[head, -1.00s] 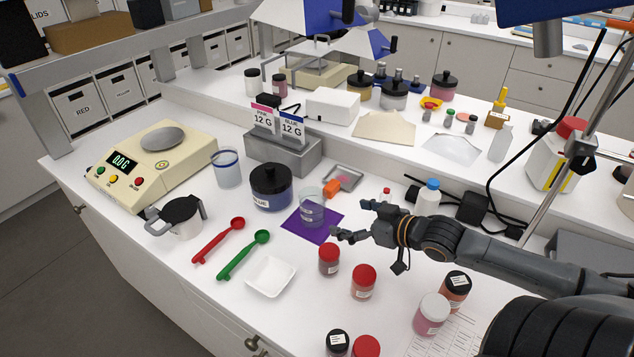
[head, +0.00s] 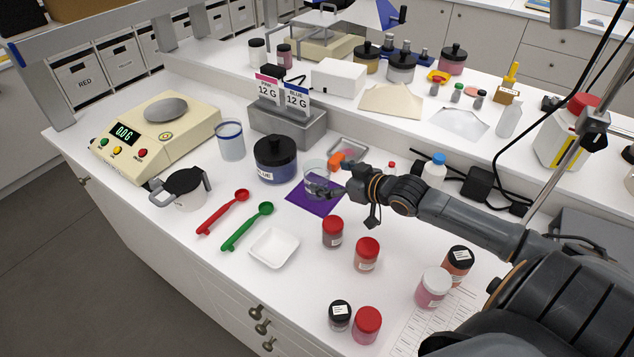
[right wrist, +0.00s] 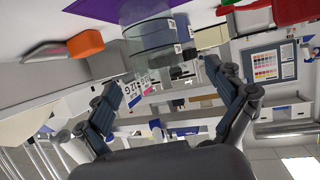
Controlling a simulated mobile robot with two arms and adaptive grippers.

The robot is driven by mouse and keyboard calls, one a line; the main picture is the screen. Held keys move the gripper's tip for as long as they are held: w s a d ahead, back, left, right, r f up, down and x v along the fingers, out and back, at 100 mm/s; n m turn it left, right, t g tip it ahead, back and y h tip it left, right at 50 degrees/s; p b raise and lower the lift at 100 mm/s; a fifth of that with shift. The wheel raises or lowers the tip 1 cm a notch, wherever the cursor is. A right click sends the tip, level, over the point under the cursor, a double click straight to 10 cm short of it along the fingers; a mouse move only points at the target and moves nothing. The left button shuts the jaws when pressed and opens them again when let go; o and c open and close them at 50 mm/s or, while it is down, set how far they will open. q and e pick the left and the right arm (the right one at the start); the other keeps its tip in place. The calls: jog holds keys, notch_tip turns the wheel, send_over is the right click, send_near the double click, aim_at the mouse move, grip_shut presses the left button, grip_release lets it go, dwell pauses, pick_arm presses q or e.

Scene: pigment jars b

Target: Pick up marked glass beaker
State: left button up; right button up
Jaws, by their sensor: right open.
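The clear glass beaker (head: 317,172) stands upright on a purple square mat (head: 305,203) in the middle of the bench. In the right wrist view the beaker (right wrist: 150,42) shows near the top centre, in line with the gap between the spread fingers. My right gripper (head: 322,187) is open at the beaker and partly covers its lower part in the head view. In the right wrist view the open fingers (right wrist: 162,82) have nothing clamped between them; whether they touch the glass I cannot tell. My left gripper is not in view.
A blue pigment jar (head: 275,160) stands close left of the mat. An orange object (head: 337,160) lies by a small grey tray behind the beaker. Red-lidded jars (head: 332,231) stand in front. A white weighing dish (head: 274,248) and green scoop (head: 247,227) lie to the front left.

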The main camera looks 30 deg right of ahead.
aim_at(308, 171)
jog(key=shift+w+f, duration=0.15)
jog(key=shift+w, duration=0.4)
jog(key=p+x, duration=0.1)
jog(key=x, duration=0.3)
jog(key=shift+d, duration=0.15)
jog(key=shift+w+f, duration=0.25)
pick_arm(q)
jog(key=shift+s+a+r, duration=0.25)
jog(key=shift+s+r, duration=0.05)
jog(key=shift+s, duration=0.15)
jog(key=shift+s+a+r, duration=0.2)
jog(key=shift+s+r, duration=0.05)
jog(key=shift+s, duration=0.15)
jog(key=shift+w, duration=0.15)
pick_arm(e)
jog(key=c, duration=1.3)
